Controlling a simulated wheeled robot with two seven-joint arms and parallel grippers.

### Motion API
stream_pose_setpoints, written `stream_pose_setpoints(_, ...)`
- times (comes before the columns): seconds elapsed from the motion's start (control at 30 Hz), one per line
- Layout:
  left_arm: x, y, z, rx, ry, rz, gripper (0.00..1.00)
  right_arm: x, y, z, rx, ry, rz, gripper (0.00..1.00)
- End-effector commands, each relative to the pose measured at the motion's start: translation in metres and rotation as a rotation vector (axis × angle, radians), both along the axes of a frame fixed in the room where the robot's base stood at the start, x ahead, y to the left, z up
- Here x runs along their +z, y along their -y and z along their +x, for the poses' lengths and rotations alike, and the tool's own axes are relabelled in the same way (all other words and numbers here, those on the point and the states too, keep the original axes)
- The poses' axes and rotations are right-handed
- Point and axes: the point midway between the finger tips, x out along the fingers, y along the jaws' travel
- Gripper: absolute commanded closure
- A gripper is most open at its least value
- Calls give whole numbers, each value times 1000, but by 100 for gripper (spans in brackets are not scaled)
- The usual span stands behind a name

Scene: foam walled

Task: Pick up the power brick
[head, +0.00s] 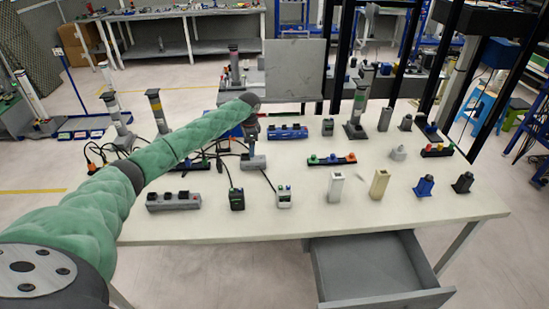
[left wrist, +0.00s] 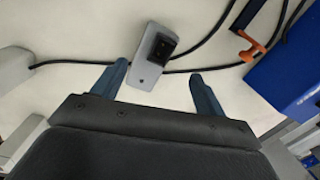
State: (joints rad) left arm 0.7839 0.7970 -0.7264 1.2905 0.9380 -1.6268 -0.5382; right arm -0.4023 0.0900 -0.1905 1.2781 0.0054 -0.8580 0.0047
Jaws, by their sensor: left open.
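A grey block with a black square piece on top, which looks like the power brick (left wrist: 147,74), lies on the table between the fingertips of my left gripper (left wrist: 158,72) in the left wrist view. The fingers are apart and the block's near end reaches between them; contact is not visible. In the head view the grey block (head: 253,162) lies on the table left of centre, directly below my left gripper (head: 252,146), which points down and partly hides it. My right gripper is not in view.
Black cables (left wrist: 215,32) run beside the block, with an orange clip (left wrist: 252,45) and a blue box (left wrist: 290,68) to the right. The white table (head: 300,225) holds several adapters and power strips. A drawer (head: 375,265) stands open at the front.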

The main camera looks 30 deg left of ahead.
Motion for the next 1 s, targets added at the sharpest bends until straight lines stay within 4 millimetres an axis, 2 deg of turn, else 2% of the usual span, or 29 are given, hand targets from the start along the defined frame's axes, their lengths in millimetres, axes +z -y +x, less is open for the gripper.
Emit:
stream_pose_setpoints(0.07, -4, 0, -2, -41, -15, -37, 27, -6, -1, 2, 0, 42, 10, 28)
stream_pose_setpoints(0.2, -4, 8, -2, -140, -19, -77, 27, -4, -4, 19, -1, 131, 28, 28)
stream_pose_setpoints(0.33, -4, 8, -1, -207, -19, -77, 27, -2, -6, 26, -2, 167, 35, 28)
stream_pose_setpoints(0.83, -33, 9, -1, -232, -19, -75, 27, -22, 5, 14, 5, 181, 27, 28)
stream_pose_setpoints(1.0, -44, 10, -2, -230, -21, -75, 27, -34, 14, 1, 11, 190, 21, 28)
